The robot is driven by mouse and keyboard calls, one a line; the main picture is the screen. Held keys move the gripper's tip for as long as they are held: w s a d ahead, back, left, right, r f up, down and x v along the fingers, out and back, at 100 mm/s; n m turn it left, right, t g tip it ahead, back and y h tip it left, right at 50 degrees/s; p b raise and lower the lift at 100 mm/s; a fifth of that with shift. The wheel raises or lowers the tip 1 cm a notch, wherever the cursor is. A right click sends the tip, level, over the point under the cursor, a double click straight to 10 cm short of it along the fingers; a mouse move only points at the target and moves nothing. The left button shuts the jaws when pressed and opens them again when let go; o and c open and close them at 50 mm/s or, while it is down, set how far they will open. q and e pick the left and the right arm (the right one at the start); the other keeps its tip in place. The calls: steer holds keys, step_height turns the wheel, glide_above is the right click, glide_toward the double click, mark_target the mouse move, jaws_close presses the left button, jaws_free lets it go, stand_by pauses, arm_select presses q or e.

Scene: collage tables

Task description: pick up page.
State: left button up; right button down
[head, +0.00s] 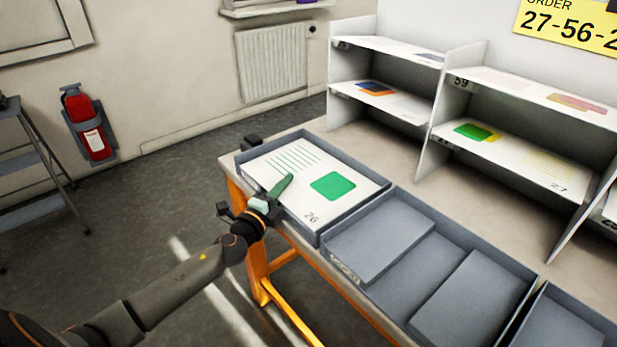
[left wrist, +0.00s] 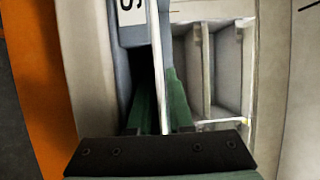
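The page (head: 300,168), white with green lines, a green square and the number 26, lies face up at the grey tray (head: 321,236) on the near left table corner. My left gripper (head: 285,186) is at the page's near left edge, its green fingers reaching over the tray's rim. In the left wrist view a thin pale strip, the page's edge (left wrist: 157,62), runs between the fingers of my left gripper (left wrist: 163,92). They look closed on it from both sides. I cannot tell whether the page is raised. My right gripper is not in view.
More grey trays (head: 400,262) stand along the table to the right. A white shelf (head: 510,150) with pages in its compartments stands behind. A yellow order sign (head: 570,25) hangs at top right. A step ladder (head: 35,165) and a fire extinguisher (head: 88,122) are at the left.

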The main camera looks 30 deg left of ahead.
arm_select(q)
steer(key=shift+w, duration=0.2)
steer(key=shift+c, duration=0.4)
jaws_close()
